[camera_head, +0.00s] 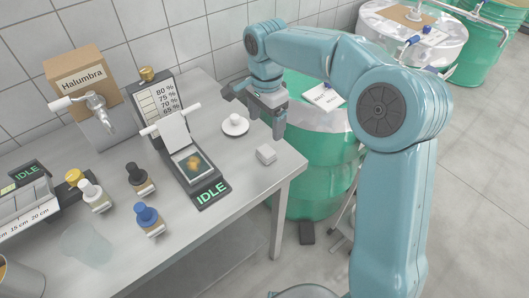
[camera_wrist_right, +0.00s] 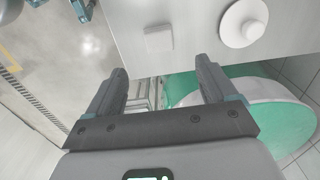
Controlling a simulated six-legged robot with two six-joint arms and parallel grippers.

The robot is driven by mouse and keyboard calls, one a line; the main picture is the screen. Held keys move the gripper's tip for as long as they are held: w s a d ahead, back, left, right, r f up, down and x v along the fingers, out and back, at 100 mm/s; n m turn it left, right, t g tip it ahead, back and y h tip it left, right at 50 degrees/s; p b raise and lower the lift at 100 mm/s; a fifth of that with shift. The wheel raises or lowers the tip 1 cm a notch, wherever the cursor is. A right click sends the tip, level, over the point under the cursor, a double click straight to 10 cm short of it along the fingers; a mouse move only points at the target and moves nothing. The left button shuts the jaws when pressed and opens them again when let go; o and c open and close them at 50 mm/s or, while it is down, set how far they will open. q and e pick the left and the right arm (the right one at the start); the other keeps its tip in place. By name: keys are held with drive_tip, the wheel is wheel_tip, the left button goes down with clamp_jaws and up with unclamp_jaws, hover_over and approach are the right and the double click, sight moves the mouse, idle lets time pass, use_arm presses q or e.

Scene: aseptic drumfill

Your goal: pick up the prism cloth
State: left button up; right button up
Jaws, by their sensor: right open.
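The prism cloth appears to be the small white folded block (camera_head: 266,155) near the right edge of the steel table. It also shows in the right wrist view (camera_wrist_right: 158,38), just beyond the gap between my fingers. My right gripper (camera_head: 255,110) is open and empty, above the table's far right edge beside a green drum. In the right wrist view its two fingers (camera_wrist_right: 161,75) stand wide apart, with the cloth ahead of them and touching neither. My left gripper is in neither view.
A white lidded dish (camera_head: 235,125) sits beyond the cloth. An instrument reading IDLE (camera_head: 211,194), with an amber spot on its plate, stands to the left. Several stamp-like bottles (camera_head: 147,216) stand farther left. A green drum (camera_head: 320,175) stands right of the table.

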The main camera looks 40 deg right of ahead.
sight(266, 150)
wheel_tip(266, 150, down, 4)
drive_tip(key=shift+w+d+r, duration=0.1)
drive_tip(key=shift+d, duration=0.05)
drive_tip(key=shift+s+f, duration=0.35)
drive_tip(key=shift+f, duration=0.1)
drive_tip(key=shift+w+f, duration=0.2)
drive_tip(key=shift+f, duration=2.5)
drive_tip(key=c, duration=1.1)
